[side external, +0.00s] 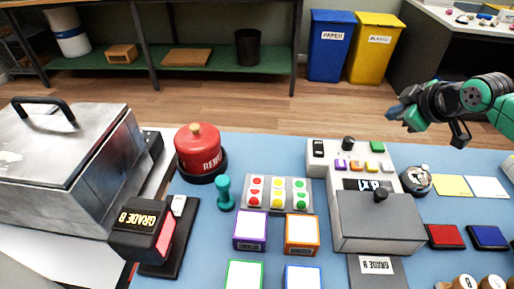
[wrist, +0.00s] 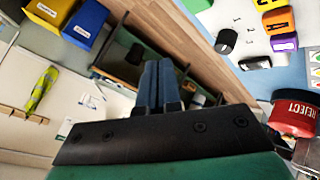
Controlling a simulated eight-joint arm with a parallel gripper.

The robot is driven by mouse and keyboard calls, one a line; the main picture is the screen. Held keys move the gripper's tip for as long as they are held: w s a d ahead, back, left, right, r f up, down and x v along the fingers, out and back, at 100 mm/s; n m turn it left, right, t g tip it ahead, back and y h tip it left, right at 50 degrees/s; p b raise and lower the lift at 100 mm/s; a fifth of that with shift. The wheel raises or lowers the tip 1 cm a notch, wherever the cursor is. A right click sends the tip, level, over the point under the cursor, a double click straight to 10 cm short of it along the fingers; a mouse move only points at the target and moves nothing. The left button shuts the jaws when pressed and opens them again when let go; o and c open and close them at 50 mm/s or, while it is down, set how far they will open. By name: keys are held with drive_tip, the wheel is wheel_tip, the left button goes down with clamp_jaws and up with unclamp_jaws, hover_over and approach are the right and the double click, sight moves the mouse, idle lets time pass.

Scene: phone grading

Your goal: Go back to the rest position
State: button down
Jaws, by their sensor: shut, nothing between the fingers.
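My gripper (side external: 397,113) is at the right of the side external view, raised above the far right part of the blue table. Its fingers point left and hold nothing. In the wrist view the two dark blue fingers (wrist: 158,84) lie side by side, closed together. No object touches the gripper.
On the blue mat (side external: 205,262) stand a red reject button (side external: 199,150), a panel of coloured dots (side external: 276,194), a grey box (side external: 378,222) and a control panel (side external: 325,177). A large metal box (side external: 60,165) is at left. Blue (side external: 330,46) and yellow (side external: 373,48) bins stand behind.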

drive_tip(key=s+d+r+m+g+h, duration=0.1)
drive_tip(key=s+d+m, duration=0.4)
drive_tip(key=s, duration=0.4)
drive_tip(key=s+d+r+m+g+h, duration=0.1)
drive_tip(key=s+d+m, duration=0.5)
drive_tip(key=s+d, duration=0.2)
drive_tip(key=shift+s, duration=0.95)
idle(1.3)
